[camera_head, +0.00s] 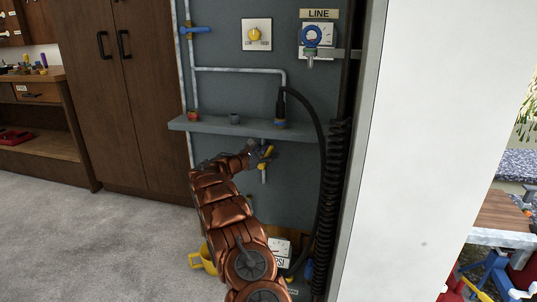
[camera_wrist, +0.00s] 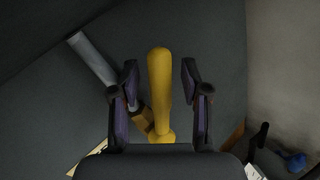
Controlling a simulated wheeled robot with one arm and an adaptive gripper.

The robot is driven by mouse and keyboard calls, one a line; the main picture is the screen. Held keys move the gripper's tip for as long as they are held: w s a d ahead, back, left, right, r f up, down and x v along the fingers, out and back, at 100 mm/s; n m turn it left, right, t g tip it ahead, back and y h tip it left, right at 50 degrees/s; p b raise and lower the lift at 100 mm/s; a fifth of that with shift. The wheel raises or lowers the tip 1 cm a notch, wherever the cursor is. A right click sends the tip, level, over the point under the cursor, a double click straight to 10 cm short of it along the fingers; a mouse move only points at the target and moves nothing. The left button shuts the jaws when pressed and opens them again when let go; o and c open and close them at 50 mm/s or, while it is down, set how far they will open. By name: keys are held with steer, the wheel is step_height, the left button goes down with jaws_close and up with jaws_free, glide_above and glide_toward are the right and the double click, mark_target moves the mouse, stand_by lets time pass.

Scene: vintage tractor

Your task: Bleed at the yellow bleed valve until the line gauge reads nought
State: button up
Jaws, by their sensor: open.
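The yellow bleed valve (camera_head: 266,153) sits on a grey pipe below the shelf on the panel. In the wrist view its yellow lever (camera_wrist: 160,92) stands between the two fingers of my gripper (camera_wrist: 159,78), with a gap on both sides. In the head view my gripper (camera_head: 256,153) is at the valve, its fingers partly hidden. It is open.
A grey shelf (camera_head: 225,126) juts out above my gripper. A black hose (camera_head: 322,130) hangs to the right. A blue-handled valve (camera_head: 195,30) and a yellow knob (camera_head: 255,34) are higher up.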

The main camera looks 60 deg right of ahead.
jaws_close()
stand_by(0.6)
